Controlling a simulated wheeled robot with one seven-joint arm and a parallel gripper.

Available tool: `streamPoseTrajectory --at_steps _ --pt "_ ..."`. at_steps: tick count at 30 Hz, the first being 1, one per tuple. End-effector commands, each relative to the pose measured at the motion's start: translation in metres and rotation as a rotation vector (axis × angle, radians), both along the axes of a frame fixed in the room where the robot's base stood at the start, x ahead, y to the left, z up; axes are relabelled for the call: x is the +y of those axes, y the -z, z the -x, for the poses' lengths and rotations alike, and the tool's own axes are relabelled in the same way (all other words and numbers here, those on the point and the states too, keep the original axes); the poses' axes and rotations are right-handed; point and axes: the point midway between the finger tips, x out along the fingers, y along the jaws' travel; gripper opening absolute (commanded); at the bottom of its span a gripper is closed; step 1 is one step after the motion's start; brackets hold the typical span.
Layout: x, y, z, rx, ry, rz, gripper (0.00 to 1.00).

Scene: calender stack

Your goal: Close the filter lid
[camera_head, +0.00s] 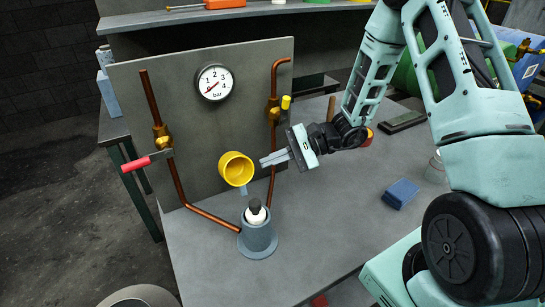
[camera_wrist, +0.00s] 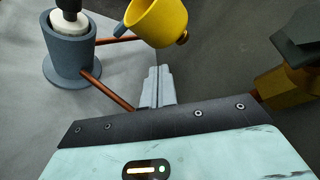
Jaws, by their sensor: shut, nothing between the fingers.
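The yellow filter lid (camera_head: 236,170) stands open, tilted with its hollow side facing outward, in front of the grey panel. It also shows at the top of the wrist view (camera_wrist: 158,20), with a grey tab at its edge. Below it, the grey filter housing (camera_head: 257,238) stands on the bench with a white, dark-topped cartridge in its mouth; it also shows in the wrist view (camera_wrist: 72,62). My gripper (camera_head: 266,161) is shut and empty, just right of the lid, apart from it as far as I can tell. Its fingers (camera_wrist: 157,78) point toward the lid's side.
Copper pipes (camera_head: 173,180) with brass valves run along the panel (camera_head: 200,125), which carries a pressure gauge (camera_head: 214,82). A red lever (camera_head: 137,163) sticks out at left. A blue block (camera_head: 401,193) lies to the right. Bench surface between housing and block is clear.

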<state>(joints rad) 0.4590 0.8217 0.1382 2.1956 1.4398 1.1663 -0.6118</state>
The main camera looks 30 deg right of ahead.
Motion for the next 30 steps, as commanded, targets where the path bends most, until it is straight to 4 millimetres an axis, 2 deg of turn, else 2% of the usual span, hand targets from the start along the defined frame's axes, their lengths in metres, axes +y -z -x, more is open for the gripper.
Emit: streamPoseTrajectory --at_steps 1,6,12,30 --pt "0.01 0.001 -0.002 0.003 -0.005 -0.001 0.0" --pt "0.037 0.01 -0.01 0.003 -0.006 0.0 0.0" --pt "0.057 0.018 -0.016 0.002 -0.004 0.001 0.0" --pt "0.062 0.021 -0.021 -0.016 -0.002 0.002 0.0"
